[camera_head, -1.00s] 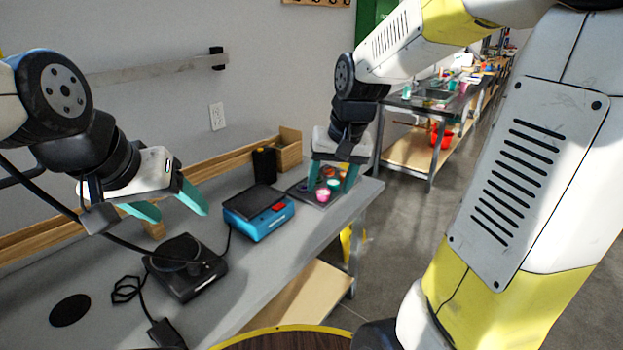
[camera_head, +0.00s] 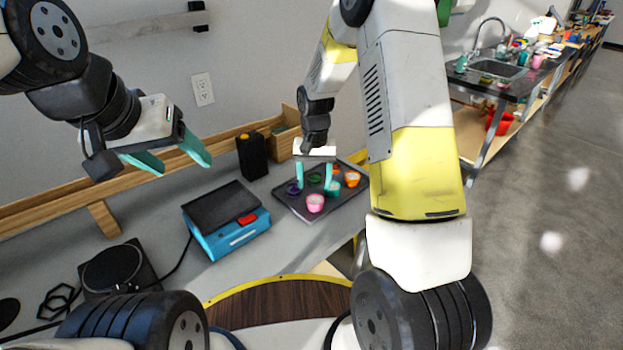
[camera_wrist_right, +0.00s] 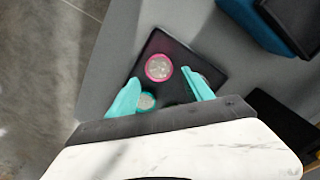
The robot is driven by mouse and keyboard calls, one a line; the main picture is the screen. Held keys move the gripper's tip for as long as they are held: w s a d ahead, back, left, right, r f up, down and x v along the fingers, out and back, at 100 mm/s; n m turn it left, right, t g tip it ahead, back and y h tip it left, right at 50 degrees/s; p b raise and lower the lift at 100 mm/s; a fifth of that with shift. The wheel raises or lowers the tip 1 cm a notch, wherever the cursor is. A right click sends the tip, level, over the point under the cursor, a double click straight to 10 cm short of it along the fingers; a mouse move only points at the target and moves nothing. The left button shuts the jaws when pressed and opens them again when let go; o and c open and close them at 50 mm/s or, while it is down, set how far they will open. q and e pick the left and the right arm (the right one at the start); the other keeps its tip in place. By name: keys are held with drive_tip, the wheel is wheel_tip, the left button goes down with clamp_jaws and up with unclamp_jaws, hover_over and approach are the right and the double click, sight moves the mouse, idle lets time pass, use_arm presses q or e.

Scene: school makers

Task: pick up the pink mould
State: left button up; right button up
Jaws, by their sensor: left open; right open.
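The pink mould (camera_head: 315,203) is a small cup near the front edge of a dark tray (camera_head: 290,204) on the grey bench. In the right wrist view the pink mould (camera_wrist_right: 159,67) lies beyond the fingertips, roughly between their lines. My right gripper (camera_head: 313,178) is open above the tray, and its teal fingers also show in the right wrist view (camera_wrist_right: 165,82). A teal mould (camera_wrist_right: 146,101) shows between those fingers. My left gripper (camera_head: 180,158) is open and empty over the left part of the bench, away from the tray.
Purple (camera_head: 293,188), green and orange (camera_head: 352,179) moulds share the tray. A blue device (camera_head: 228,220) stands left of it, with a black box (camera_head: 252,156) and wooden bin (camera_head: 284,143) behind. A round wooden top (camera_head: 285,303) is in front.

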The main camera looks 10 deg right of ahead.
sight(315, 199)
drive_tip(key=shift+w+f, duration=0.1)
drive_tip(key=shift+f, duration=0.25)
wheel_tip(315, 199, down, 7)
drive_tip(key=shift+d+f, duration=0.15)
drive_tip(key=c, duration=1.1)
drive_tip(key=shift+c, duration=0.2)
drive_tip(key=shift+r, duration=0.2)
